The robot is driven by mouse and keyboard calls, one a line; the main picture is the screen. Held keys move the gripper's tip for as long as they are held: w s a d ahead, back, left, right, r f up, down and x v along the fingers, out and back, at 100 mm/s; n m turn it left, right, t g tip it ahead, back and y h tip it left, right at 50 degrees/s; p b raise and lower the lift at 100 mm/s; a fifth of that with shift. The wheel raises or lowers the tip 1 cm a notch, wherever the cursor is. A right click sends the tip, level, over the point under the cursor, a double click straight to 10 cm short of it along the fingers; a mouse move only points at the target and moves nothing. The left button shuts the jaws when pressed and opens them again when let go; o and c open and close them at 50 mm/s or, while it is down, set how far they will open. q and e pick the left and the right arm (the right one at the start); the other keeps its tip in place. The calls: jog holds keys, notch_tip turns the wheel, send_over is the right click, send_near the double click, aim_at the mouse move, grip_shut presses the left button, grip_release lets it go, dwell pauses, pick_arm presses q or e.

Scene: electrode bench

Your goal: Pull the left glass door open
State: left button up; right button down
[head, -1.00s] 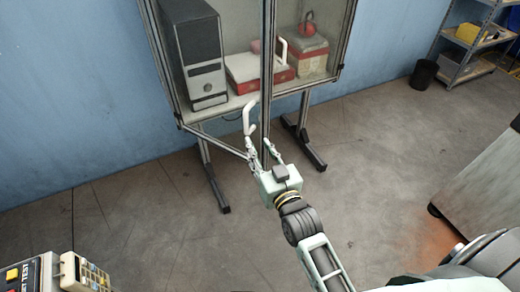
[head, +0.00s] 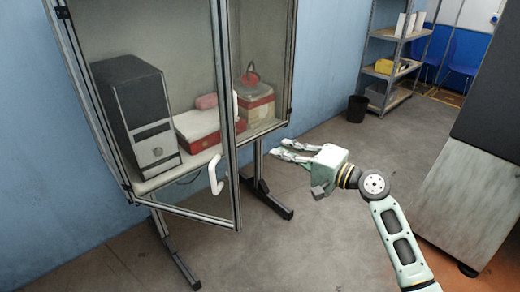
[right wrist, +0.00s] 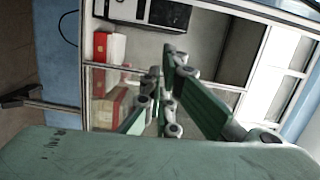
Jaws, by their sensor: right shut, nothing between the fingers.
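The left glass door (head: 190,213) has a metal frame and stands ajar, its bottom rail angled out in front of the cabinet floor. Its white handle (head: 215,175) is low near the free edge. A second white handle (head: 235,106) shows behind the door's free-side post. My right gripper (head: 277,150) is shut and empty, right of the door's free edge and apart from the handle. In the right wrist view its fingers (right wrist: 158,95) are in front of the cabinet; the door handle cannot be made out there. My left gripper is out of view.
The cabinet holds a dark computer tower (head: 135,120), a red-and-white device (head: 200,130) and a red-and-white box (head: 255,105). Its dark feet (head: 270,205) stand on the floor. A grey-white unit (head: 455,190) is at the right, with shelves (head: 385,70) and a black bin (head: 357,108) behind. Floor in front is clear.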

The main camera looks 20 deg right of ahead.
jog(key=r+p+x, duration=0.2)
jog(key=p+x, duration=0.2)
jog(key=x, duration=0.6)
jog(key=shift+y, duration=0.4)
jog(key=s+a+p, duration=0.1)
jog(key=s, duration=0.1)
jog(key=s+a+p, duration=0.1)
jog(key=shift+s+a+f, duration=0.1)
jog(key=shift+s+a, duration=0.1)
jog(key=shift+s, duration=0.2)
jog(key=shift+f, duration=0.1)
